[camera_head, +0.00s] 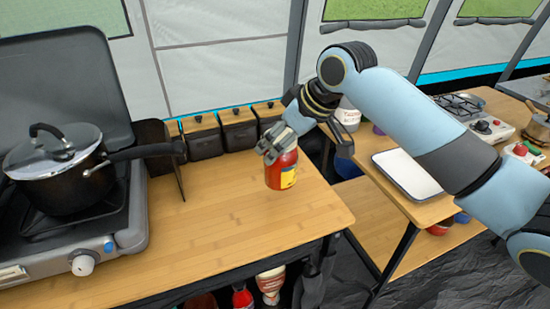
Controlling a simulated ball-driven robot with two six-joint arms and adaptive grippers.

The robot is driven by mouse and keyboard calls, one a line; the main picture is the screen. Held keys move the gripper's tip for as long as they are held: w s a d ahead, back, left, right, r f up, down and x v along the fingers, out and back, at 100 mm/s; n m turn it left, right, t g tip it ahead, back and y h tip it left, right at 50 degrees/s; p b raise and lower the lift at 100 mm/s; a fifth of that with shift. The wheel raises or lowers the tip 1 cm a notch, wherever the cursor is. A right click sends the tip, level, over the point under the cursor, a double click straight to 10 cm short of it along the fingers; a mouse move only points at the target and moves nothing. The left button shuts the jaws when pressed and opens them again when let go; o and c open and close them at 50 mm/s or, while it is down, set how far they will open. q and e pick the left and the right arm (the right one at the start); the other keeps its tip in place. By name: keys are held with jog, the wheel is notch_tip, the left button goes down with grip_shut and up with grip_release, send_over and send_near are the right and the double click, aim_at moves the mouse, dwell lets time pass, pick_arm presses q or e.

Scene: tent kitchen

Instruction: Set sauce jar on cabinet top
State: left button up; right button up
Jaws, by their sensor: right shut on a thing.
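A red sauce jar (281,172) with a yellow label is upright at the right part of the wooden cabinet top (225,215). My right gripper (284,146) reaches in from the right and is shut on the jar's upper part, hiding its lid. The jar's base is at or just above the wood; I cannot tell whether it touches. My left gripper is not in view.
A stove (120,228) with a lidded black pot (62,175) stands at left. Black boxes with wooden lids (237,128) line the back edge. Bare wood lies in front of the jar. A white tray (408,175) lies on another table at right.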

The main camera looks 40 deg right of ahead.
jog(key=shift+w+a+f, duration=0.35)
jog(key=shift+w+a, duration=0.05)
jog(key=shift+w, duration=0.15)
jog(key=shift+f, duration=1.95)
jog(key=shift+f, duration=0.1)
jog(key=o, duration=1.7)
jog(key=shift+s+d+f, duration=0.1)
jog(key=v, duration=1.2)
jog(key=shift+p, duration=0.4)
